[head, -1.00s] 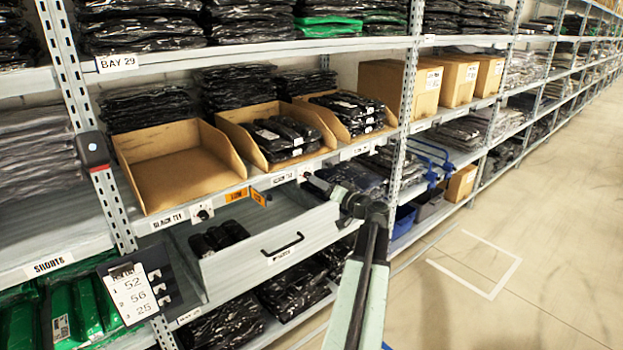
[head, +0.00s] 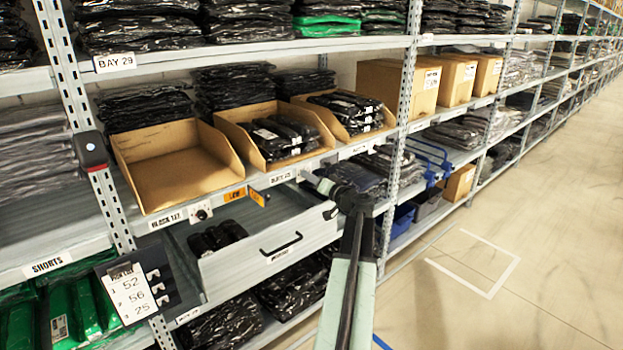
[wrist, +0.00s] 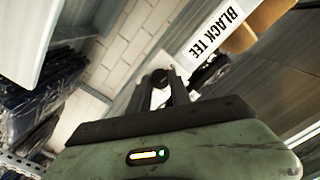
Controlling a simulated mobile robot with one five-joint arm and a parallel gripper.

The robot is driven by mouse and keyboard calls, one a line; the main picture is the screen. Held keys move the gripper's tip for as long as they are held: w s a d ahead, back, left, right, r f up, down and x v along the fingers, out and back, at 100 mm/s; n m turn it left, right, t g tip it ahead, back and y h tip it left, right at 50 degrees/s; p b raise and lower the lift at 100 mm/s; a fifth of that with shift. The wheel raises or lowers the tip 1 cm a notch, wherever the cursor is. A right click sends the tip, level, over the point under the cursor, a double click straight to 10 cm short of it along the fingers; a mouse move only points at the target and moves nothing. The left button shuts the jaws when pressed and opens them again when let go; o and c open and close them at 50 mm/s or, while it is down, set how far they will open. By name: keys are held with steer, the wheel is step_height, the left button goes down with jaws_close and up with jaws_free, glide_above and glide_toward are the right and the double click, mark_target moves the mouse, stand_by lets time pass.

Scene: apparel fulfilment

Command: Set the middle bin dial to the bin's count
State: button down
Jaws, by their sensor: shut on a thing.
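Three open cardboard bins stand on the shelf. The middle bin (head: 228,133) holds several dark bagged garments (head: 284,137). My gripper (head: 309,179) is at the shelf front edge, just right of the middle bin's label (head: 284,177). In the wrist view my gripper (wrist: 172,88) is shut on a small dark dial knob (wrist: 160,77) on a white plate, beside a "BLACK TEE" label (wrist: 213,33). The dial's pointer and numbers cannot be read; in the head view my gripper hides this dial. Another dial (head: 202,212) shows below the left bin.
The left bin (head: 172,178) is empty; the right bin (head: 352,112) holds bagged garments. Orange tags (head: 234,195) hang at the shelf edge. A grey drawer (head: 250,267) stands pulled out below, under my arm. A number card (head: 131,293) hangs at left. The aisle floor is clear.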

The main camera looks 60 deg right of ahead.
steer(key=shift+m, duration=7.8)
steer(key=shift+f, duration=0.1)
steer(key=c, duration=1.2)
jaws_free()
